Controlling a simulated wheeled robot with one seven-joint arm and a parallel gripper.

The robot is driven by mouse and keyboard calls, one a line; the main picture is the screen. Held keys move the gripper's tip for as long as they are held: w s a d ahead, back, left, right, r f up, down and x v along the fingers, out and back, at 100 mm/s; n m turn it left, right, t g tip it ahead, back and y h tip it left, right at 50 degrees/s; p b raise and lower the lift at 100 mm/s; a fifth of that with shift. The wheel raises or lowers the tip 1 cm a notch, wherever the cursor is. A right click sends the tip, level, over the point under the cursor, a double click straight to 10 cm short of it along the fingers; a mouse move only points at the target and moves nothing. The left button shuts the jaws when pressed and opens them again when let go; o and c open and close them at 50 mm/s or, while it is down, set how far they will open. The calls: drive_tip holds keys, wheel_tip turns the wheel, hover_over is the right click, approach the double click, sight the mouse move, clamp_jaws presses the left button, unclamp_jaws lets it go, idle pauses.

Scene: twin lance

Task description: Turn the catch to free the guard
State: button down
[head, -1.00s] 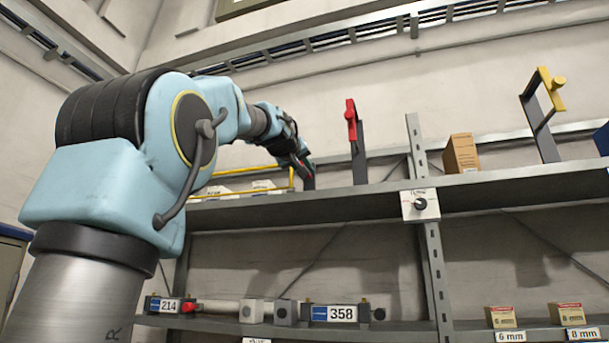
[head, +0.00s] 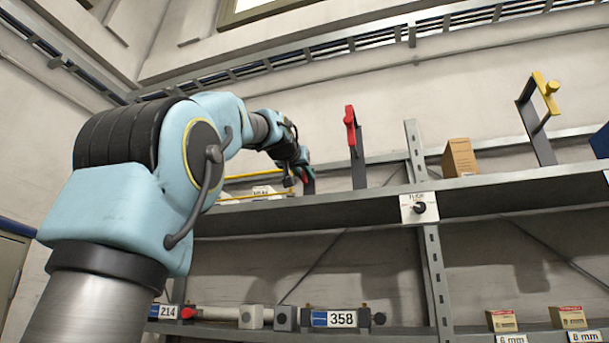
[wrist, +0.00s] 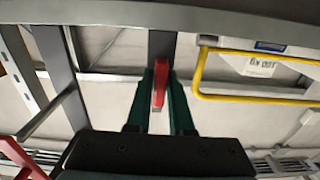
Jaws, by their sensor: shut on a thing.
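My gripper (head: 306,174) is at the left end of the upper shelf, beside a dark upright post. In the wrist view its two green fingers (wrist: 159,98) are shut on a red catch (wrist: 159,84), with one finger on each side of it. The catch lies in front of a grey post (wrist: 162,43). The yellow guard (wrist: 250,97), a bent rail, is just right of the fingers in the wrist view and apart from them. In the head view the guard (head: 252,176) runs left of my gripper, and its near end is partly hidden.
Another red handle (head: 350,125) stands on a dark post right of my gripper. A yellow handle (head: 547,92) on a bracket and a cardboard box (head: 460,158) are farther right. A dial plate (head: 419,208) is on the shelf upright. White boxes (wrist: 262,67) sit behind the guard.

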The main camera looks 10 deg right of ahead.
drive_tip(key=shift+f, duration=0.1)
drive_tip(key=c, duration=0.8)
unclamp_jaws()
drive_tip(key=shift+c, duration=0.2)
drive_tip(key=b+v, duration=0.4)
drive_tip(key=v, duration=0.6)
drive_tip(key=shift+s+a, duration=0.15)
drive_tip(key=shift+s, duration=0.25)
drive_tip(key=shift+w, duration=0.1)
